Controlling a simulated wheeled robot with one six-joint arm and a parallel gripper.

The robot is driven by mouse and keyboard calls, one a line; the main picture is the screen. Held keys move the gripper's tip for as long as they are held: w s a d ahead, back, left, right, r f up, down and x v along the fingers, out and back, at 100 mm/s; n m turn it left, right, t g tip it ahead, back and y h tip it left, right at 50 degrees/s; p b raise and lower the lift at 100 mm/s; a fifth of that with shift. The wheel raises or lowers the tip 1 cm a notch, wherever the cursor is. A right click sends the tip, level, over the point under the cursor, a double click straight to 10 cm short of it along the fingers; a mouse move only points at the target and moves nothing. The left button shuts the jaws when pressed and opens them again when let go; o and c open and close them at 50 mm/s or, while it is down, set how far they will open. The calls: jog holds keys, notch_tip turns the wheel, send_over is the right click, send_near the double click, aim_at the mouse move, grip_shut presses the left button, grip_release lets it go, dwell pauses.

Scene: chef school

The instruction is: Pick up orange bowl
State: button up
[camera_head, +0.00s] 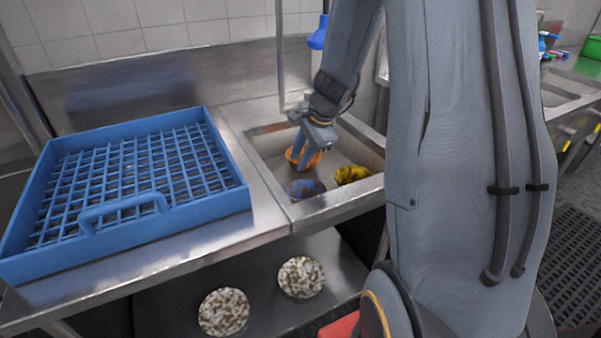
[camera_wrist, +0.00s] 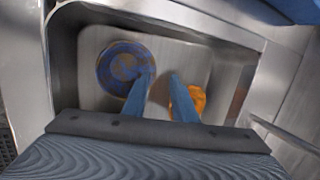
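The orange bowl (camera_head: 313,160) is in the sink at the left, partly hidden by my gripper in the head view. It shows in the wrist view (camera_wrist: 198,96), behind and right of my right finger. My gripper (camera_head: 300,160) points down into the sink, with its fingers in front of or over the orange bowl; I cannot tell whether they touch it. In the wrist view my gripper (camera_wrist: 162,80) has a clear gap between its blue fingers and nothing held between them.
A blue bowl (camera_head: 305,189) and a yellow bowl (camera_head: 352,174) also lie in the sink (camera_head: 270,143). The sink's raised walls surround them. A blue dish rack (camera_head: 130,210) fills the counter at left. Two speckled plates (camera_head: 224,312) (camera_head: 300,277) lie on the shelf below.

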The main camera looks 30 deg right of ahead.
jog(key=w+d+f+m+t+b, duration=0.1)
jog(key=w+d+f+m+b, duration=0.1)
jog(key=w+d+f+m, duration=0.5)
jog(key=shift+n, duration=0.5)
jog(key=shift+w+d+p+x, duration=0.15)
jog(key=shift+w+p+x, duration=0.05)
jog(key=shift+x, duration=1.25)
jog(key=shift+w+d+p+x, duration=0.15)
jog(key=shift+w+p+x, duration=0.05)
jog(key=shift+x, duration=1.25)
jog(key=shift+r, duration=0.15)
grip_shut()
